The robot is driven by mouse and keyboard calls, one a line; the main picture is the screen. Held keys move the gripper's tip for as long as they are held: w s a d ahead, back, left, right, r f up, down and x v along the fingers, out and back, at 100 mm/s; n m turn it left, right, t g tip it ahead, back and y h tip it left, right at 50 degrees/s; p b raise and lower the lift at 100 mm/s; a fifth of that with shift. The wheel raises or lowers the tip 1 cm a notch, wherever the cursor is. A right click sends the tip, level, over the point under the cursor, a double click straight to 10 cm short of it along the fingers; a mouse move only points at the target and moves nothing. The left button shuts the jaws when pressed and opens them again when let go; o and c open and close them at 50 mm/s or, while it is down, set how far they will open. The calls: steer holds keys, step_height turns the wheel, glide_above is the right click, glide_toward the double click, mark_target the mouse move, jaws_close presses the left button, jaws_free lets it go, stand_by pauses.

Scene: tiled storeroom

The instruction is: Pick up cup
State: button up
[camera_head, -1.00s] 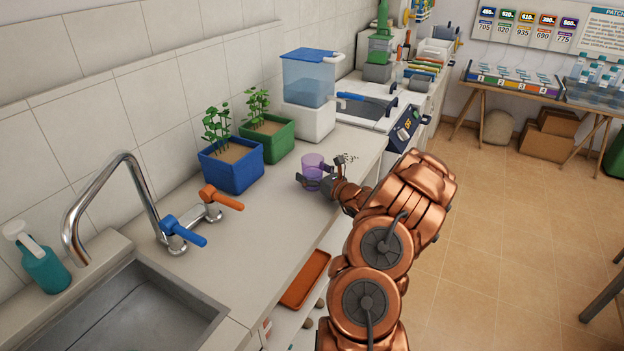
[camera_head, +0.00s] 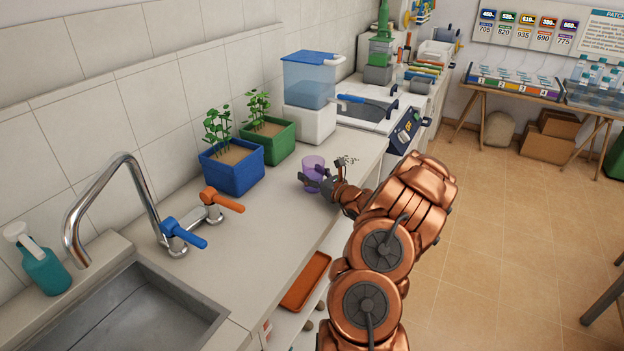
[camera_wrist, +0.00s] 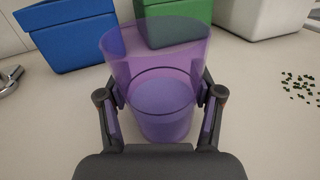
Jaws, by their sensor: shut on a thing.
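The cup (camera_head: 313,168) is a see-through purple tumbler, upright over the counter near its front edge. In the wrist view the cup (camera_wrist: 163,100) fills the middle, with a purple fill in its lower part. My gripper (camera_head: 318,180) reaches it from the right in the head view. In the wrist view my gripper (camera_wrist: 160,102) has one finger on each side of the cup, shut on it. I cannot tell whether the cup's base touches the counter.
A blue planter (camera_head: 232,172) and a green planter (camera_head: 268,145) stand behind the cup. A water tank (camera_head: 308,85) stands farther back. Small dark bits (camera_wrist: 300,86) lie right of the cup. The sink (camera_head: 130,305) and tap (camera_head: 130,185) are at the left front.

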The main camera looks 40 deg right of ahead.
mark_target(307, 161)
steer(key=shift+r, duration=0.25)
steer(key=shift+r+b, duration=0.85)
steer(key=shift+r, duration=0.7)
steer(key=s+a+b, duration=0.1)
steer(key=s+a, duration=0.1)
steer(key=a, duration=0.1)
steer(key=s+a+b, duration=0.1)
steer(key=s+a, duration=0.1)
steer(key=s, duration=0.1)
steer(key=s+a+b, duration=0.1)
steer(key=s+a, duration=0.1)
steer(key=a, duration=0.1)
steer(key=shift+s+a+r+b, duration=0.35)
steer(key=shift+s+r, duration=0.05)
steer(key=shift+s+a+r+b, duration=0.15)
steer(key=shift+s+a+b, duration=0.15)
steer(key=shift+s+a, duration=0.45)
steer(key=shift+s+a+r+b, duration=0.1)
steer(key=shift+s+a+b, duration=0.2)
steer(key=shift+s+a, duration=0.45)
steer(key=shift+w+a, duration=0.15)
steer(key=shift+a, duration=0.05)
